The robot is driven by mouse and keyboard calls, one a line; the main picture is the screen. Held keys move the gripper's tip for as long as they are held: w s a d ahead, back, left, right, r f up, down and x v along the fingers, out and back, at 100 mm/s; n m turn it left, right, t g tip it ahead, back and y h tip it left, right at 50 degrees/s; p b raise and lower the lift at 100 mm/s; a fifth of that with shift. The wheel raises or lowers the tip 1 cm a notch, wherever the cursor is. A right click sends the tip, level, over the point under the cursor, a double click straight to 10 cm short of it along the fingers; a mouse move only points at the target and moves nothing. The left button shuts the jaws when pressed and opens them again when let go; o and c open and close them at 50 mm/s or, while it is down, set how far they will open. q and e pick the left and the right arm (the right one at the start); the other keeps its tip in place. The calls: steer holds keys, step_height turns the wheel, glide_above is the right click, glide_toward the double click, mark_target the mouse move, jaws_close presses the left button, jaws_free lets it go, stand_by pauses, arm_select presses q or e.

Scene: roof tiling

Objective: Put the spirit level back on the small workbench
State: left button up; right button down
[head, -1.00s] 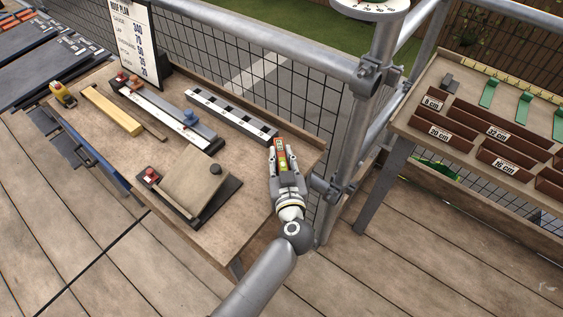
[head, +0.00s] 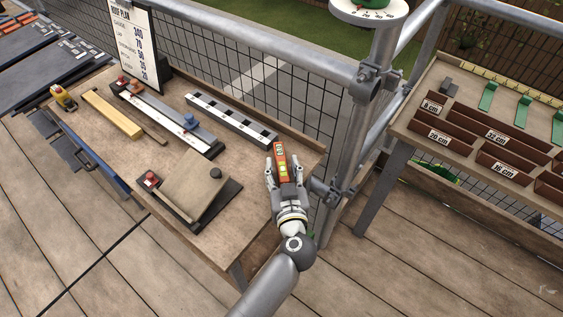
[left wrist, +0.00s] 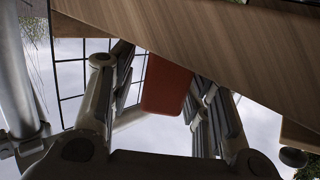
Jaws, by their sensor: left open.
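The spirit level (head: 281,163) is a short orange-red bar with greenish vials. In the head view it is at the right end of the small wooden workbench (head: 236,212). My left gripper (head: 283,170) is open, with its fingers on either side of the level. In the left wrist view the level's red end (left wrist: 166,86) shows between the two fingers, with a visible gap on its left side. The bench's wooden surface fills the top of that view. Whether the level's underside fully rests on the bench is hidden. My right gripper is not in view.
A long slotted grey bar (head: 230,119) lies behind the level. A tool with a brown pad (head: 195,188) lies left of my gripper. A scaffold post (head: 355,140) and mesh railing stand close on the right. A rack with labelled brown bins (head: 452,125) is beyond.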

arm_select(q)
steer(key=v, duration=0.9)
steer(key=shift+s, duration=0.3)
